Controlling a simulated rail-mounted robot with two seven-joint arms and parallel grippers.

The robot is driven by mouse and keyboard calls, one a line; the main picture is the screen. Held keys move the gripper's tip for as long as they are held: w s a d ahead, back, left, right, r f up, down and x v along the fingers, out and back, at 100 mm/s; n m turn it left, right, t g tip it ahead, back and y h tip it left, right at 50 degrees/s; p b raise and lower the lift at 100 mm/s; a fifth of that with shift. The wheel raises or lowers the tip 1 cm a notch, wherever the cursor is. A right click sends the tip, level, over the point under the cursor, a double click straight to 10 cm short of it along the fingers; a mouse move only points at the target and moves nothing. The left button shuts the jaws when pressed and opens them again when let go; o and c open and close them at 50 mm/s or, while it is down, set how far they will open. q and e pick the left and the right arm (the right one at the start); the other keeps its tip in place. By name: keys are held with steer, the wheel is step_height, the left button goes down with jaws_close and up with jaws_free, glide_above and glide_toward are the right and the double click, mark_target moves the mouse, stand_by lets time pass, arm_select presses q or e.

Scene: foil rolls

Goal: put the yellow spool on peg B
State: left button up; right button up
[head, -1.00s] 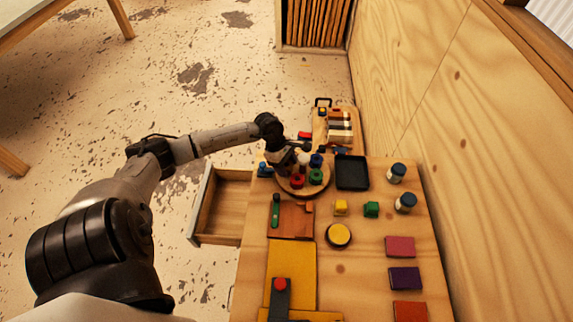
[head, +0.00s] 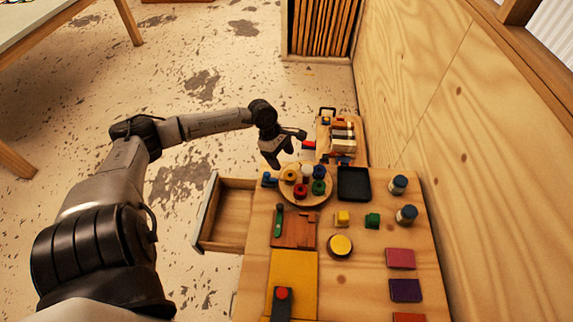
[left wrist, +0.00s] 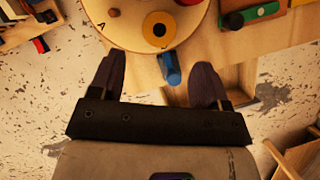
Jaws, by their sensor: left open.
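The yellow spool (head: 290,176) sits on the round wooden board (head: 304,201), at its left side. In the left wrist view the spool (left wrist: 160,30) is a yellow disc with a dark centre near the board's rim. A bare brown peg (left wrist: 113,12) stands beside it, near a letter A. The letter by the spool is too small to read, and I cannot make out peg B. My left gripper (head: 285,149) is open and empty, above and behind the board. Its fingers (left wrist: 157,82) are apart, short of the spool. My right gripper is out of view.
Red (head: 300,191), green (head: 318,187), blue (head: 319,172) and white (head: 306,171) pieces share the board. A blue object (left wrist: 170,68) lies by the table edge, between my fingers in the wrist view. A black tray (head: 354,184) and an open drawer (head: 228,214) flank the board.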

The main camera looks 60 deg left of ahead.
arm_select(q)
steer(key=shift+v, duration=1.65)
